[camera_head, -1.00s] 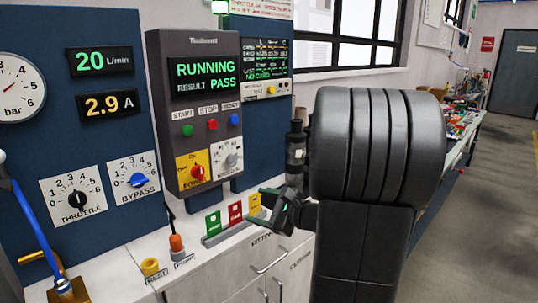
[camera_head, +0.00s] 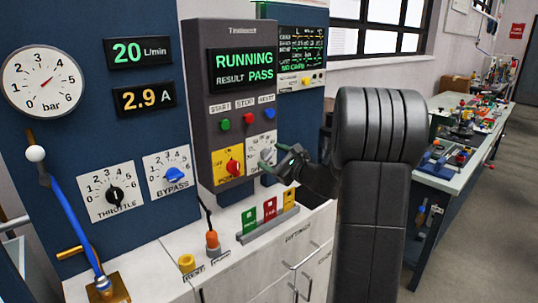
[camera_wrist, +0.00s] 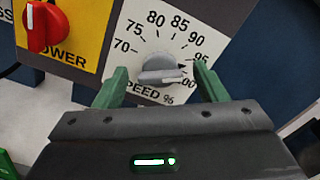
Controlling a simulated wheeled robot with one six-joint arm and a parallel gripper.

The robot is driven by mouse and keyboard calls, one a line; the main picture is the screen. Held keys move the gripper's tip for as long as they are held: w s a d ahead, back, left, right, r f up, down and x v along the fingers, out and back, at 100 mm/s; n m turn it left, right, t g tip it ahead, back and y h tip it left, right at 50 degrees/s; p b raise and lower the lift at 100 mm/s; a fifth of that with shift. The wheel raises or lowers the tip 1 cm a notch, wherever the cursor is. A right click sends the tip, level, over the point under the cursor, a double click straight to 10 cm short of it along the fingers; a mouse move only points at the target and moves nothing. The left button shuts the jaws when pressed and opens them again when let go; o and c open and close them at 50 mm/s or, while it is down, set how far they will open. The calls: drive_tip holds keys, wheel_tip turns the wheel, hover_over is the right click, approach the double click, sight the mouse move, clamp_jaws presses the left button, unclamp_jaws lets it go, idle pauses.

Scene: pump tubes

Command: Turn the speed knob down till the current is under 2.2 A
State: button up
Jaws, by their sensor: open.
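The speed knob (camera_wrist: 160,68) is a grey knob on a white dial plate, its pointer between 95 and 100, with "SPEED 96" printed below. In the head view the knob (camera_head: 265,154) sits at the lower right of the control box (camera_head: 203,110). My gripper (camera_wrist: 163,86) is open in the wrist view, with one green finger to each side of the knob and slightly below it. I cannot tell whether they touch the plate. In the head view my gripper (camera_head: 282,165) is right beside the knob. The current display (camera_head: 144,98) reads 2.9 A.
The red power knob (camera_wrist: 40,26) on its yellow plate is left of the speed dial. The flow display (camera_head: 139,52) reads 20 L/min. The box screen (camera_head: 243,67) reads RUNNING, RESULT PASS. Green, red and yellow tags (camera_head: 269,207) stand on the bench below my gripper.

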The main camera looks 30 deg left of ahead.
drive_tip(key=shift+x, duration=1.1)
drive_tip(key=c, duration=1)
drive_tip(key=shift+f+b, duration=0.15)
drive_tip(key=shift+b, duration=0.2)
